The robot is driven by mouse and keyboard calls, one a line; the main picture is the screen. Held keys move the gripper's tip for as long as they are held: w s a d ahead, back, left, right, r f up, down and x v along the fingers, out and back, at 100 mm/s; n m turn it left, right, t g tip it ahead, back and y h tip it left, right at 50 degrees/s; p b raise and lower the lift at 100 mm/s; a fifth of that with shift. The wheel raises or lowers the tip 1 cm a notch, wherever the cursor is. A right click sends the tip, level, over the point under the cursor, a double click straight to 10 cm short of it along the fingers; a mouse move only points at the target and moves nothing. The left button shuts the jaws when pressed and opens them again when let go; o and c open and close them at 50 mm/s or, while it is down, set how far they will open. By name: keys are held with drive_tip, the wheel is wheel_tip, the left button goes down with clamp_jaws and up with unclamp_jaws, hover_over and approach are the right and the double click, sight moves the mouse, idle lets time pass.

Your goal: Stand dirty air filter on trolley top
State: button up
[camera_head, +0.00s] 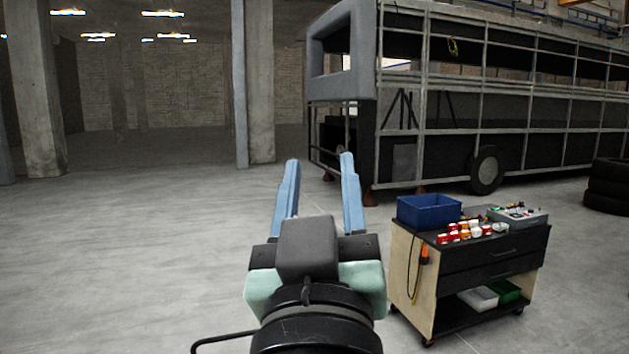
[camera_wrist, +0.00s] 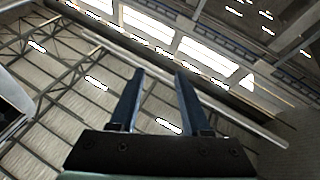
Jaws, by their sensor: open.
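My gripper (camera_head: 319,165) is open and empty in the head view, with its two blue fingers raised over the bare floor left of the trolley. In the wrist view my gripper (camera_wrist: 158,75) points up at the roof, with nothing between the fingers. The trolley (camera_head: 470,262) stands to the right, with a dark top, pale wooden side and black drawers. Its top carries a blue bin (camera_head: 429,211), several red and white small items (camera_head: 463,232) and a grey tray (camera_head: 519,217) of small parts. I cannot make out a dirty air filter in either view.
A stripped coach frame (camera_head: 480,110) stands behind the trolley, with stacked tyres (camera_head: 608,186) at the right edge. A white bin (camera_head: 478,298) and a green bin (camera_head: 506,291) sit on the trolley's lower shelf. Concrete pillars (camera_head: 38,90) stand at the back left. The left floor is clear.

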drive_tip(key=s+r+m+t, duration=0.1)
drive_tip(key=s+r+t, duration=0.3)
drive_tip(key=s+r, duration=0.4)
drive_tip(key=shift+s+a+r+m, duration=0.2)
drive_tip(key=shift+s+a+m, duration=0.05)
drive_tip(key=shift+s+m, duration=0.1)
drive_tip(key=shift+f, duration=0.1)
wheel_tip(320, 180, down, 8)
drive_tip(key=b, duration=0.8)
drive_tip(key=shift+f+y, duration=0.15)
drive_tip(key=shift+y, duration=0.25)
